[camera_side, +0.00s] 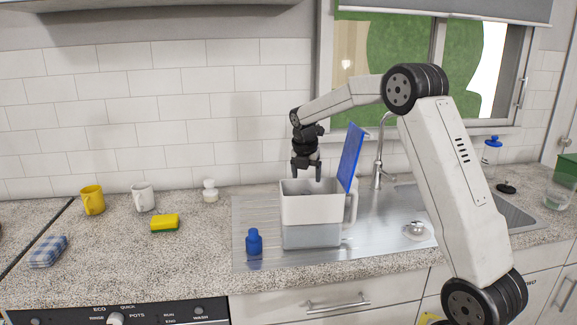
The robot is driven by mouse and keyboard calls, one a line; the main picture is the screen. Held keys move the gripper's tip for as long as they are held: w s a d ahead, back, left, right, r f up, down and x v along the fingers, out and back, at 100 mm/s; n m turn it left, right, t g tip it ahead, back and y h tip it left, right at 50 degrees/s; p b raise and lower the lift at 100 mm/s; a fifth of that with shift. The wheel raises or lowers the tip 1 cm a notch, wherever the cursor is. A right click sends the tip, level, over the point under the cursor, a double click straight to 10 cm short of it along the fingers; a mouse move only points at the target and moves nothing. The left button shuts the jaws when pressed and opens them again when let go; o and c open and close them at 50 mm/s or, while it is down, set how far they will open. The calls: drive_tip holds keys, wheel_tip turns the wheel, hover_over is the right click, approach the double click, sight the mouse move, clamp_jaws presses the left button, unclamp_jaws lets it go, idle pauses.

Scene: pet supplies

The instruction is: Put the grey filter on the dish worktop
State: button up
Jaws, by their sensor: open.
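A filter jug with a white upper part (310,209) and a clear grey lower part (312,236) stands on the metal drainer. Its blue lid (351,157) is tilted up at the right. My gripper (306,174) points down just above the jug's open top, open, with nothing visible between its fingers. I cannot make out a separate grey filter; the inside of the jug is hidden by its front wall. The speckled worktop (115,265) above the dishwasher panel (120,313) is at the left.
A yellow mug (93,200), a white mug (143,197), a sponge (165,223), a white bottle (210,190) and a checked cloth (47,251) are on the left worktop. A blue bottle (254,241) stands left of the jug, the tap (379,160) behind it at right. The front left worktop is clear.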

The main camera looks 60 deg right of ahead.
sight(306, 192)
drive_tip(key=shift+s+a+n+t+h, duration=0.3)
drive_tip(key=shift+a+n+t+h, duration=0.4)
drive_tip(key=shift+n, duration=0.5)
drive_tip(key=shift+a, duration=0.1)
drive_tip(key=shift+x, duration=1.25)
drive_tip(key=shift+x, duration=2.65)
drive_tip(key=shift+s, duration=0.2)
clamp_jaws()
